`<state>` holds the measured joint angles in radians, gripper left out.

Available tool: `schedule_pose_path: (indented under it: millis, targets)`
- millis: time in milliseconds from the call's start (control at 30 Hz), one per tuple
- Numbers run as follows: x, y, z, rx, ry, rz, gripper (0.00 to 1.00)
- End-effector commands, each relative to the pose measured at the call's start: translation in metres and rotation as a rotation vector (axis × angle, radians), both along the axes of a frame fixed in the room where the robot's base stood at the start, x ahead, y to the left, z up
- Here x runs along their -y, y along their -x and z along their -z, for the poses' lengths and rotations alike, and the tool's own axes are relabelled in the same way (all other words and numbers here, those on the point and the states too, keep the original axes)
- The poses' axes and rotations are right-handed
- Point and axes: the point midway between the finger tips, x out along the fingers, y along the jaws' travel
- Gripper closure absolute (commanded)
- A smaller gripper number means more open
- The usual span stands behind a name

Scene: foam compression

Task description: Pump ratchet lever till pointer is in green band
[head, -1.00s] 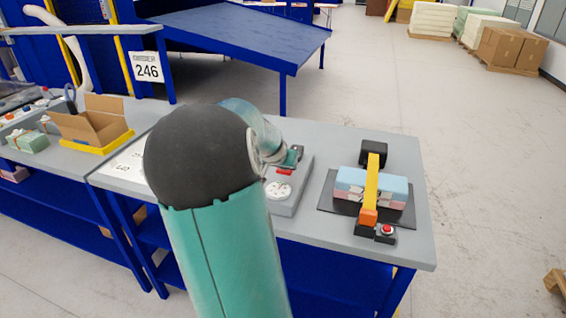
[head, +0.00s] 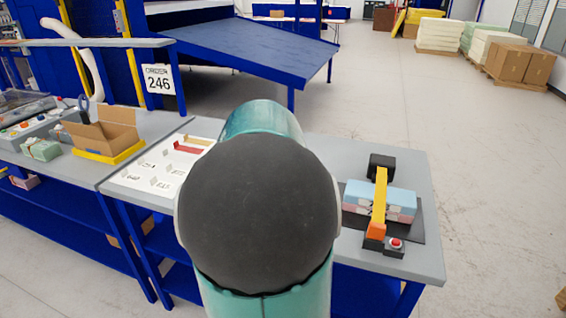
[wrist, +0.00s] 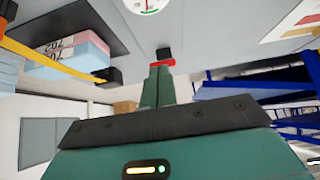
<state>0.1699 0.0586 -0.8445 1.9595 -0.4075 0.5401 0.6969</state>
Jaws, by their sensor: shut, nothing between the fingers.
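My gripper (wrist: 157,86) is shut and empty; its green fingers point toward a small red bar (wrist: 162,63) with a black block (wrist: 163,53) beside it, which looks like the ratchet lever. The fingertips overlap the bar in the wrist view; I cannot tell whether they touch it. A white round gauge (wrist: 146,9) with a green arc is cut off by the top edge of the wrist view; its pointer is too small and cropped to read. In the head view my arm hides the gripper, lever and gauge.
Pink and blue foam (head: 408,203) sits under a yellow bar (head: 380,196) on a black plate at right, with a red button (head: 396,243) in front. A white board (head: 150,178) with printed shapes lies left of my arm. An open cardboard box (head: 104,138) stands on the left bench.

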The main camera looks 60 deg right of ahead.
Motion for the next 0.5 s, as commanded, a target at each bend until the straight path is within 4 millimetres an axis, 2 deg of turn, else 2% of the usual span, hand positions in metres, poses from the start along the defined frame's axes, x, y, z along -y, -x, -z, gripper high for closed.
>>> schedule_pose_path:
  millis: [200, 500]
  targets:
    - [-0.019, 0.003, -0.017, 0.004, -0.001, 0.000, 1.00]
    - [-0.025, 0.005, -0.021, 0.000, 0.002, 0.001, 1.00]
